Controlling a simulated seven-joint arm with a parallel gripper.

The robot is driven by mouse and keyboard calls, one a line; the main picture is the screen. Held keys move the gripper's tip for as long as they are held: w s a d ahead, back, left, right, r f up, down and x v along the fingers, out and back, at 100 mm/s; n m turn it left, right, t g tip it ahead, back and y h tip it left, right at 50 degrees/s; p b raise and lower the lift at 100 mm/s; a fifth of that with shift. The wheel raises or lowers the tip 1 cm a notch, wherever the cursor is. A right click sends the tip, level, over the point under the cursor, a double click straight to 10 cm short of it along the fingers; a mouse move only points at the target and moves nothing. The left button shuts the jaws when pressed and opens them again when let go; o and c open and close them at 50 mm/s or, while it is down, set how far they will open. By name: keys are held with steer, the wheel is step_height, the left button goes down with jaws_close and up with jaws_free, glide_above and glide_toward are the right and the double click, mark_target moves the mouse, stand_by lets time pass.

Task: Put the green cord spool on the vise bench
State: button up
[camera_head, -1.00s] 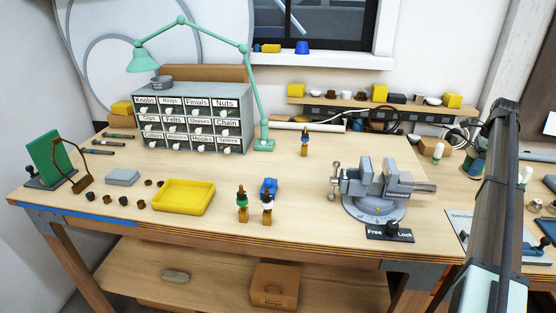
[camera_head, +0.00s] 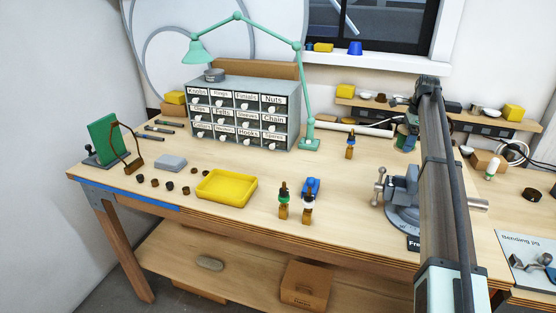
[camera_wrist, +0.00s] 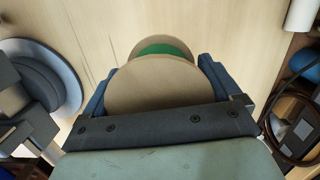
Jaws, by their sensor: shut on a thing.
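The green cord spool (camera_wrist: 154,84) has tan round flanges with green cord between them. My gripper (camera_wrist: 153,76) is shut on it in the wrist view, one dark finger on each side. In the head view the spool (camera_head: 400,142) is small and partly hidden by my arm, behind the vise. The vise bench (camera_head: 235,160) is a light wooden worktop. Its grey vise (camera_head: 402,192) stands at the right, partly covered by my arm. The spool is over the bench's back right part; I cannot tell if it touches the wood.
A bottle-like tool (camera_head: 350,146) stands left of the spool. A green lamp (camera_head: 309,143) and drawer cabinet (camera_head: 243,112) are further left. A yellow tray (camera_head: 227,188) and two small bottles are at the front. Brown cable loops (camera_wrist: 270,122) lie right of my gripper. The middle of the worktop is clear.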

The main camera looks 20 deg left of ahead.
steer(key=w+a+r+m, duration=0.1)
steer(key=w+a+m, duration=0.1)
steer(key=a, duration=0.4)
steer(key=w+a+r+m, duration=0.1)
steer(key=w+a+m, duration=0.2)
steer(key=a, duration=0.3)
steer(key=shift+w+a+r+m, duration=0.2)
steer(key=shift+a+r+m, duration=0.15)
steer(key=shift+m, duration=0.45)
steer(key=shift+f, duration=0.15)
steer(key=shift+f, duration=4.9)
steer(key=shift+f, duration=0.1)
steer(key=o, duration=0.9)
